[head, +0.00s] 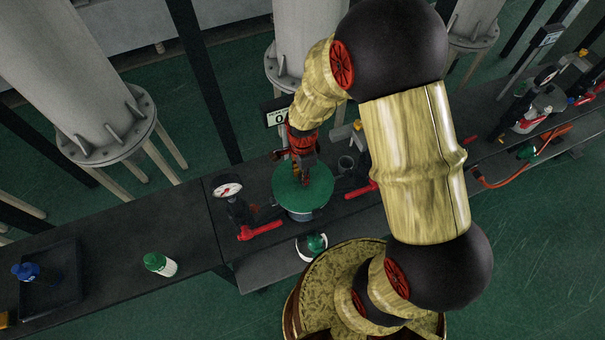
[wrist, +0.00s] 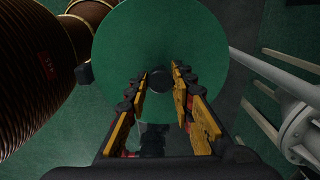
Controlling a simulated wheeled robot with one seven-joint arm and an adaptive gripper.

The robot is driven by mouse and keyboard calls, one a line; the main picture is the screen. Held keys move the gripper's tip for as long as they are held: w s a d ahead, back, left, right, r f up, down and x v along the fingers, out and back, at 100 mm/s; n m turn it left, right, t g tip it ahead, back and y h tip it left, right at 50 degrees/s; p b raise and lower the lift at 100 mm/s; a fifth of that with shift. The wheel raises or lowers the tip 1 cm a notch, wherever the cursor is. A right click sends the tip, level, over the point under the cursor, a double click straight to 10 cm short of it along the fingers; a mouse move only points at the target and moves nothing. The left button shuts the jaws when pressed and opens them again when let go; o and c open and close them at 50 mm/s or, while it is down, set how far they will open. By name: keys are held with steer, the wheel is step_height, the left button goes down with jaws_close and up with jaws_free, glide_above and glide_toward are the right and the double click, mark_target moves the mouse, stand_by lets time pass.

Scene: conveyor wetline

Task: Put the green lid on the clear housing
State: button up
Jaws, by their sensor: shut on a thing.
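The green lid (head: 290,192) is a round disc with a dark knob (wrist: 160,81) at its centre. My gripper (head: 304,178) is above it, pointing down, with its fingers (wrist: 161,77) shut on the knob. The clear housing (head: 301,215) shows as a pale greyish rim just under the lid's near edge in the head view. The lid covers most of it. I cannot tell whether the lid rests on the housing or is slightly above it. In the wrist view the lid fills the upper middle and hides what lies beneath.
A pressure gauge (head: 228,190) and red-handled valve (head: 260,229) stand left of the housing; another red handle (head: 361,190) is to the right. A green-capped bottle (head: 160,264) and a dark tray (head: 48,290) are farther left. The bench (head: 150,232) between is mostly clear.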

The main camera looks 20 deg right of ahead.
steer(key=shift+f, duration=0.2)
steer(key=o, duration=1.1)
step_height(320, 180, up, 12)
stand_by(0.6)
